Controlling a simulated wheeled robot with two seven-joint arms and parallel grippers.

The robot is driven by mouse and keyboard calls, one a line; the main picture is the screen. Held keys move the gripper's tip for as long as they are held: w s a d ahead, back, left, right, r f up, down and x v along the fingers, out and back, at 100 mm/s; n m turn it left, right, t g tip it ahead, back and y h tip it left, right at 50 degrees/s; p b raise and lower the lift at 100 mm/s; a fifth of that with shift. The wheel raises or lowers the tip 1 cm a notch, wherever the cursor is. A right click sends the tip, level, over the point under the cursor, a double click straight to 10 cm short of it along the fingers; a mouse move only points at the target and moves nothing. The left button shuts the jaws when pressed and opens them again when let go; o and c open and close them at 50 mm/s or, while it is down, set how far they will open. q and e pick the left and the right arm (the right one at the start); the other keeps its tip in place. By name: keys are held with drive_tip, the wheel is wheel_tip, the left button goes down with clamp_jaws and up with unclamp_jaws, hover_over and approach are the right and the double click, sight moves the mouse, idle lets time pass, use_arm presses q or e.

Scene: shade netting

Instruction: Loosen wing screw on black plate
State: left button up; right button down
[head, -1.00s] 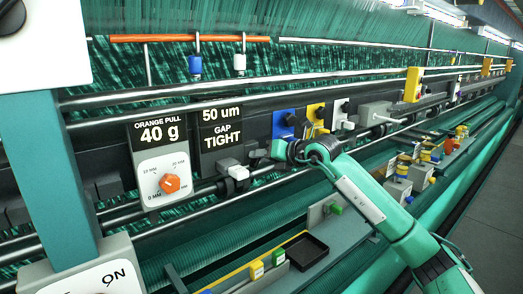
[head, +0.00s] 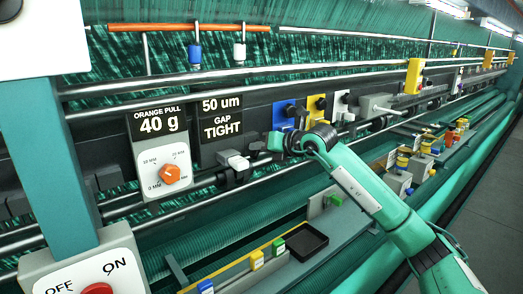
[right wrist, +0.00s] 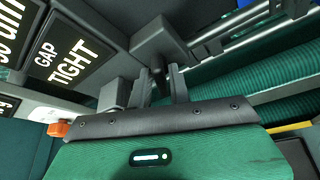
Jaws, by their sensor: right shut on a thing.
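My right gripper (head: 266,146) is at the front of the machine, just right of the GAP TIGHT sign. In the right wrist view its two fingers (right wrist: 162,77) reach up to a small dark stem, the wing screw (right wrist: 157,70), under a dark grey block (right wrist: 160,42). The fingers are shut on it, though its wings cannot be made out. In the head view my gripper and wrist hide the screw. The black plate cannot be told apart from the dark rail behind it. My left gripper is not in view.
Left of my gripper are a light grey block (head: 237,162) and the GAP TIGHT sign (head: 221,130). Blue (head: 281,116), yellow (head: 316,104) and white (head: 341,98) plates with black knobs stand close to its right. A black tray (head: 300,242) lies below.

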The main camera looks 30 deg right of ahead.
drive_tip(key=shift+a+n+h+b, duration=0.15)
drive_tip(key=shift+n+h+b, duration=0.7)
drive_tip(key=shift+n+b, duration=0.45)
drive_tip(key=shift+a+n+h+b, duration=0.15)
drive_tip(key=shift+n+h+b, duration=0.8)
drive_tip(key=shift+b, duration=0.6)
drive_tip(key=c, duration=1.5)
unclamp_jaws()
drive_tip(key=b+v, duration=0.5)
drive_tip(key=v, duration=0.9)
drive_tip(key=shift+w+d, duration=0.1)
drive_tip(key=shift+d, duration=0.05)
